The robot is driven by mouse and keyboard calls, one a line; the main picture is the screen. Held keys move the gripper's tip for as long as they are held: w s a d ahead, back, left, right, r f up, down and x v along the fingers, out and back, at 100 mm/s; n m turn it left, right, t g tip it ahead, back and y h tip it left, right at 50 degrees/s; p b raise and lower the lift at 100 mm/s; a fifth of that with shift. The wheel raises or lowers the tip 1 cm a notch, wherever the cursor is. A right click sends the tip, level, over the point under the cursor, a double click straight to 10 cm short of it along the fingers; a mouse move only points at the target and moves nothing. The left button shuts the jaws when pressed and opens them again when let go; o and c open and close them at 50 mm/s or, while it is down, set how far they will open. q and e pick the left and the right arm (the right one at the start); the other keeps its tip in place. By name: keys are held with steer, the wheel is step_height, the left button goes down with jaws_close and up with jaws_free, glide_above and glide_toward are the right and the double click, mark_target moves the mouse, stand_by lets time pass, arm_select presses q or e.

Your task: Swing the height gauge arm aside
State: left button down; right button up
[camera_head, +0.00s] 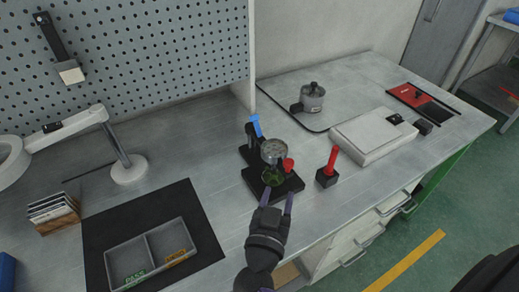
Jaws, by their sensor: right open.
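The height gauge stands on the bench with a round dial (273,150), a black base (291,184), a blue-topped part (256,124) behind and a red knob (288,164) at its right. A small green piece (271,177) shows below the dial; its exact seat is hard to tell. My right gripper (278,200) comes from below in the picture, with its two fingers apart at the front of the gauge base. Nothing shows between the fingers, and I cannot tell whether they touch the gauge. My left gripper is not in view.
A red-handled tool in a black block (327,178) stands close right of the gauge. A white box (372,138) and metal pot (311,98) lie beyond. At left are a divided tray (148,251) on a black mat (203,236) and a lamp base (129,170).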

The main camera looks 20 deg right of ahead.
mark_target(287, 167)
steer(key=x, duration=0.9)
steer(key=shift+d+p, duration=0.25)
steer(key=shift+p, duration=0.15)
jaws_close()
steer(key=shift+f, duration=0.1)
stand_by(0.6)
